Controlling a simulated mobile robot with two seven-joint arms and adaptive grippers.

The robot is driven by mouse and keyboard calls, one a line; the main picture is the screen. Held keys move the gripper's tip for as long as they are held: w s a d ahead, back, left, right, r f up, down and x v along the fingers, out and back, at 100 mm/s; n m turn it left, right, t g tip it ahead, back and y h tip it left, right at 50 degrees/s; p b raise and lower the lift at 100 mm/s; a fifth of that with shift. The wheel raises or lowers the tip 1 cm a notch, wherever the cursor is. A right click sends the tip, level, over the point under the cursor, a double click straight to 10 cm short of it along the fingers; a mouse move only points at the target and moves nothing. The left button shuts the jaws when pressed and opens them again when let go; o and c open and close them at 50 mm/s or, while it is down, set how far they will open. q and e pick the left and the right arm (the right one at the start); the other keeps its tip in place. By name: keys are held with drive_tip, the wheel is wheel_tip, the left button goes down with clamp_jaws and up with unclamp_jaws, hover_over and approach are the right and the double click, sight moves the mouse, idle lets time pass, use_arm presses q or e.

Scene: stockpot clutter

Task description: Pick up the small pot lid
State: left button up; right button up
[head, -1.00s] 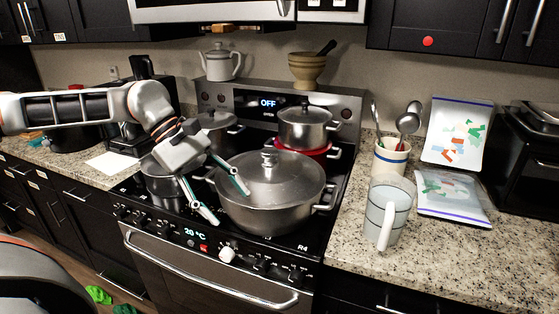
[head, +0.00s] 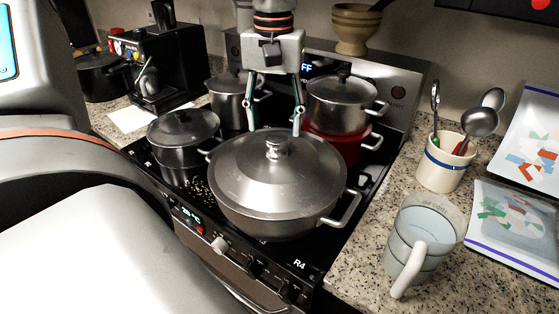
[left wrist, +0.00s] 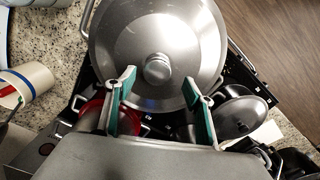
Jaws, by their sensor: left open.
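Several lidded pots crowd the stove. The large pan's domed steel lid (head: 275,160) has a round knob (head: 279,149); it also shows in the left wrist view (left wrist: 195,40). Smaller lids sit on the front-left pot (head: 183,126), the back-left pot (head: 232,82) and the steel pot at back right (head: 342,87). A smaller dark lid (left wrist: 238,116) shows at right in the left wrist view. My left gripper (head: 275,129) points down, open and empty, with its fingertips by the large lid's far edge, behind its knob. Contact cannot be told. My right gripper is not seen.
A red pot (head: 340,142) sits under the back-right steel pot. A measuring jug (head: 420,245), a utensil crock (head: 445,165) and bags (head: 515,220) stand on the right counter. A coffee machine (head: 160,65) is at the left, a mortar (head: 355,28) behind.

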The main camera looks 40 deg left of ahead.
sight(277, 136)
use_arm(q)
drive_tip(key=f, duration=0.5)
drive_tip(key=shift+d, duration=0.2)
clamp_jaws()
